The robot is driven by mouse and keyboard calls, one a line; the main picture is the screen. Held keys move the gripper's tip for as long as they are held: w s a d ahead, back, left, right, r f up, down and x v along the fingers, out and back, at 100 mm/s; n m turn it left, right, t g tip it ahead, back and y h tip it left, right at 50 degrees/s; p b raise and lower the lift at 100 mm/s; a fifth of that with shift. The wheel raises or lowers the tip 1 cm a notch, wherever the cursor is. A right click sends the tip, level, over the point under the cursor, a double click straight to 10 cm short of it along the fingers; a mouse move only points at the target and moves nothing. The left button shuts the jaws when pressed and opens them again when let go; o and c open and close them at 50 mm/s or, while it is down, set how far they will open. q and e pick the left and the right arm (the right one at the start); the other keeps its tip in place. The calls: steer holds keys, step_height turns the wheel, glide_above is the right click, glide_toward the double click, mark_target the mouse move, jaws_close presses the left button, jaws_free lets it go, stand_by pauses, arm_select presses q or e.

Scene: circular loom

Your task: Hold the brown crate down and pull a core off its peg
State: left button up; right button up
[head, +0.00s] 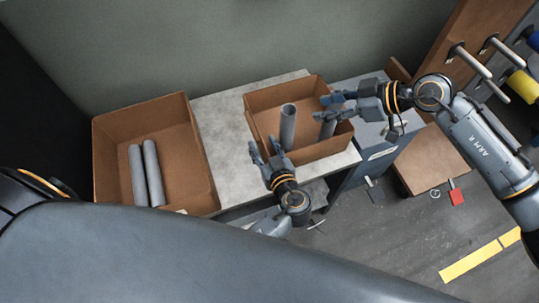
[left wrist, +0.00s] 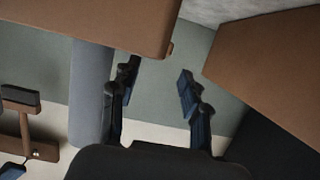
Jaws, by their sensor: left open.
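The brown crate (head: 262,97) stands on the grey worktop. An upright grey core (head: 288,127) stands inside it, and a second grey core (head: 327,130) is near its right side. Any pegs under the cores are hidden. My left gripper (head: 266,150) is open at the crate's front left side; contact with the wall is unclear. In the left wrist view its fingers (left wrist: 158,92) are apart with nothing between them, and a grey cylinder (left wrist: 90,95) shows beside the left finger. My right gripper (head: 328,106) is at the top of the second core; its grip is unclear.
A larger brown box (head: 110,125) at the left holds two grey cores (head: 147,172) side by side. Bare worktop (head: 222,130) lies between box and crate. A brown panel with pegs (head: 470,60) stands at the upper right. A blue-grey cabinet (head: 372,160) is right of the crate.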

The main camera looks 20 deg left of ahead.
mark_target(254, 129)
arm_select(q)
steer(key=x, duration=0.8)
jaws_close()
